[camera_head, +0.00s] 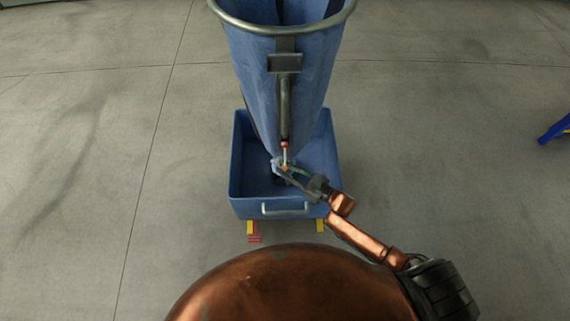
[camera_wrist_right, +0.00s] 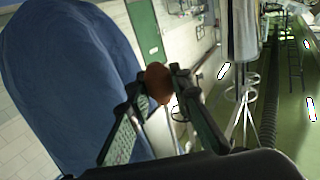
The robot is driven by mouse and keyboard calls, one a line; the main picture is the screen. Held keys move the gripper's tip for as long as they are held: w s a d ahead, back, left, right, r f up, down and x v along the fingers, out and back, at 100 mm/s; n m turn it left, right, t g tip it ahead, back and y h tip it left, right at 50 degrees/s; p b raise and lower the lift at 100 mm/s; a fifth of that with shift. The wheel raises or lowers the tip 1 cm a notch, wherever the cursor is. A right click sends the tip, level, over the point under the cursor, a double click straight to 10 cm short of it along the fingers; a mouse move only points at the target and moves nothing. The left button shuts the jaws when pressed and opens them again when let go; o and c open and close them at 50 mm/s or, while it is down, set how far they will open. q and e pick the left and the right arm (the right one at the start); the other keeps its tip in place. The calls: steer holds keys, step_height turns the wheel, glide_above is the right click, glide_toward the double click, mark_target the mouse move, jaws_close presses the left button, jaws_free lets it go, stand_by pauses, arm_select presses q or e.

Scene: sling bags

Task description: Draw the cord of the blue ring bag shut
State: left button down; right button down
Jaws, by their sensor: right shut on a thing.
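The blue ring bag (camera_head: 248,75) hangs open from a grey metal ring (camera_head: 290,30) and narrows downward. Its blue cloth fills the left of the right wrist view (camera_wrist_right: 65,75). A dark strap with a buckle (camera_head: 285,63) runs down its front to a small red piece (camera_head: 284,144). A short pale cord (camera_head: 285,156) leads down from there to my right gripper (camera_head: 280,167). My right gripper is shut on an orange-brown knob (camera_wrist_right: 158,83), which sits between its fingertips in the right wrist view. My left gripper is not in view.
A blue cart (camera_head: 235,190) with a front handle (camera_head: 284,209) stands under the bag, just below my right gripper. A blue and yellow object (camera_head: 556,130) is at the right edge. Open concrete floor (camera_head: 80,180) lies around.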

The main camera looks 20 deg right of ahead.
steer(key=shift+s+d+f, duration=0.1)
steer(key=shift+s+f, duration=0.05)
steer(key=shift+f, duration=0.3)
steer(key=c, duration=2.1)
jaws_free()
steer(key=o, duration=0.4)
steer(key=shift+r, duration=0.2)
steer(key=v, duration=1.2)
steer(key=shift+f, duration=0.1)
